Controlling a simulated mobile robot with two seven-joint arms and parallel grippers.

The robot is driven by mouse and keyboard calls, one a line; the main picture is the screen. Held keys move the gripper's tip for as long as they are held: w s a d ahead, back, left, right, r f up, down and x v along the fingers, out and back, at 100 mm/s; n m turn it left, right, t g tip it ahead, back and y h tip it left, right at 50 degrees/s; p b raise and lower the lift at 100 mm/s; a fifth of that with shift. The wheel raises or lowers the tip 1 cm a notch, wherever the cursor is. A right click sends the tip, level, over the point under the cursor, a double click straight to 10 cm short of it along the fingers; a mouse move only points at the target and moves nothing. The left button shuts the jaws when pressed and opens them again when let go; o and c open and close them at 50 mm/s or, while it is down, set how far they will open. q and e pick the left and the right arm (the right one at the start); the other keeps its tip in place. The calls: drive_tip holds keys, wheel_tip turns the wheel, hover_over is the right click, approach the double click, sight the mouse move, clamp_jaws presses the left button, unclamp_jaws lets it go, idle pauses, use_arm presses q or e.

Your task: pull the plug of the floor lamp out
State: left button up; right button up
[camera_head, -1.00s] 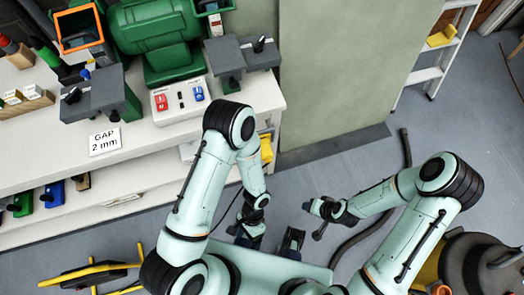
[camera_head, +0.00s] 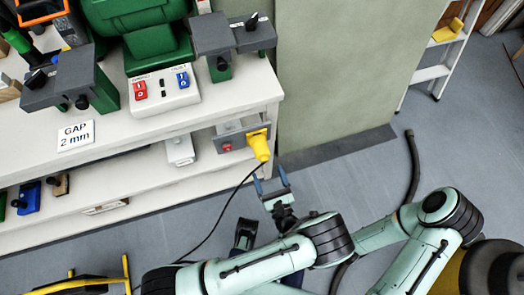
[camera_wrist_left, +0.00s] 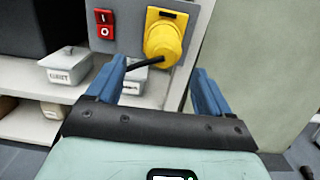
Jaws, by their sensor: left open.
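The plug (camera_wrist_left: 163,42) also shows in the left wrist view, beside a red switch. A black cable (camera_head: 226,205) runs from it down to the floor at the left; its far end and the lamp are not seen. My left gripper (camera_head: 270,179) is open, its blue fingers pointing toward the plug. In the left wrist view the gripper (camera_wrist_left: 160,67) has the cable between its fingers and the plug just beyond the fingertips.
The workbench (camera_head: 200,122) carries a green machine (camera_head: 140,40) and a red-and-blue switch box (camera_head: 162,92). A green-grey panel (camera_head: 330,70) stands right of the socket. A dark hose (camera_head: 413,165) lies on the floor. A white box (camera_wrist_left: 66,67) sits left of the socket.

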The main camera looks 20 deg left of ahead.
sight(262, 152)
use_arm(q)
drive_tip(key=shift+w+d+r, duration=0.1)
drive_tip(key=shift+d, duration=0.1)
drive_tip(key=x, duration=0.7)
drive_tip(key=shift+w+a, duration=0.2)
drive_tip(key=shift+w, duration=0.1)
drive_tip(key=shift+w+a, duration=0.35)
drive_tip(key=shift+w, duration=0.2)
drive_tip(key=shift+r, duration=0.1)
idle(0.9)
